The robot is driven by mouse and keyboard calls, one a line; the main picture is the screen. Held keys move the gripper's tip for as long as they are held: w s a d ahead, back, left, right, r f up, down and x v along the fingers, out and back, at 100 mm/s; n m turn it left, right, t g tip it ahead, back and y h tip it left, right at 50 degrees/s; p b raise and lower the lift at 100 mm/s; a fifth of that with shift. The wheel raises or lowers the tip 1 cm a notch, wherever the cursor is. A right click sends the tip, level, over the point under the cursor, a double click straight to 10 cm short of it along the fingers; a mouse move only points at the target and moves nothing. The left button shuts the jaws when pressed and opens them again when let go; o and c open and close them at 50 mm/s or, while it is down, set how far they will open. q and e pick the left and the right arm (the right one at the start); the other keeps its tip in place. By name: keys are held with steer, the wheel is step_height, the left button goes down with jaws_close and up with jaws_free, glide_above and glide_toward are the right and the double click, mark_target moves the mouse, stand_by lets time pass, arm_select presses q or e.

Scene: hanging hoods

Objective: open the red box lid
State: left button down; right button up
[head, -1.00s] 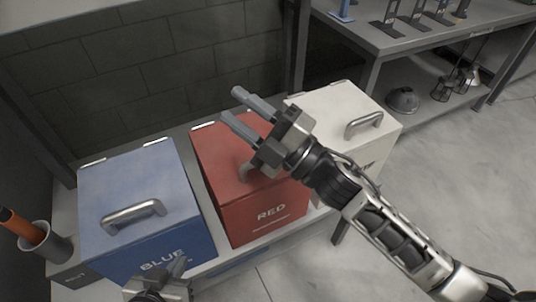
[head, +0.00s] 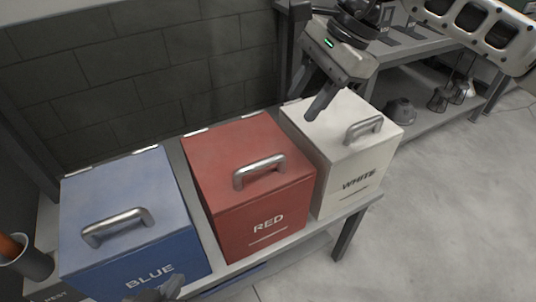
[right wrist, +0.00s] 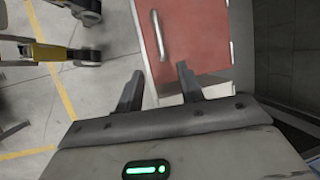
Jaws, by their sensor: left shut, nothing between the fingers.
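The red box (head: 235,160) stands between the blue and white boxes, its lid lying flat and shut. A silver handle (head: 259,170) is on top near the front edge; it also shows in the right wrist view (right wrist: 158,36). My right gripper (right wrist: 160,70) is open and empty, its fingers apart. In the head view it hangs above the white box, right of the red box and clear of the handle. My left gripper (head: 164,289) is shut and empty at the bottom edge, in front of the blue box, partly cut off.
The blue box (head: 120,200) and white box (head: 340,130) flank the red box on a low grey bench (head: 215,278). A grey cup (head: 32,262) with an orange-handled tool stands at left. A brick wall is behind; another table stands at back right. Open floor lies to the right.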

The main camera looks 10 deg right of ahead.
mark_target(264, 160)
steer(key=p+x, duration=0.1)
steer(key=x, duration=1.3)
steer(key=shift+a+f, duration=0.2)
steer(key=shift+f, duration=0.1)
steer(key=shift+r, duration=0.1)
jaws_close()
